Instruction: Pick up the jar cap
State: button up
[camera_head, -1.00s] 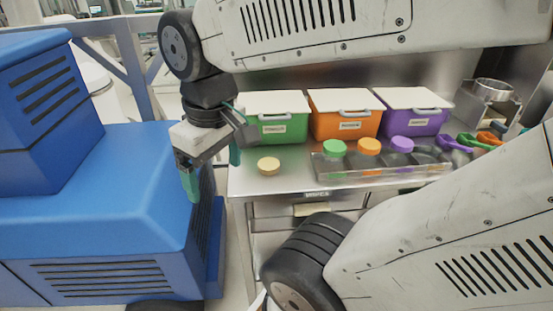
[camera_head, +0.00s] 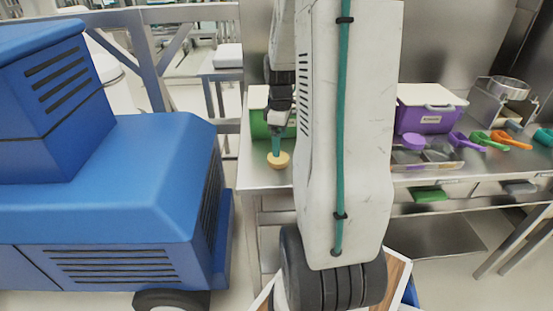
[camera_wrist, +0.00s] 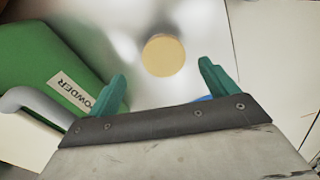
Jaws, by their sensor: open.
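The jar cap (camera_head: 278,160) is a round, pale tan disc lying flat on the metal table near its left end. In the wrist view the cap (camera_wrist: 164,55) lies ahead of the fingertips, between their lines and a little left of the middle of the gap. My gripper (camera_wrist: 164,78) is open and empty, with its two teal fingers apart. In the head view my gripper (camera_head: 277,146) points down over the cap, its fingers overlapping the cap's far edge. I cannot tell from that view whether they touch it.
A green bin (camera_head: 258,122) marked "POWDER" stands just behind the cap, close to the left finger in the wrist view. A purple bin (camera_head: 425,115), a clear tray of jars (camera_head: 440,160) and coloured scoops (camera_head: 510,140) are to the right. My arm hides the middle of the table (camera_head: 262,182).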

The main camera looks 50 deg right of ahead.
aim_at(278, 160)
jog(key=f, duration=0.5)
jog(key=shift+s+a+f, duration=0.15)
jog(key=shift+a+f, duration=0.05)
jog(key=shift+f, duration=0.15)
jog(key=c, duration=1)
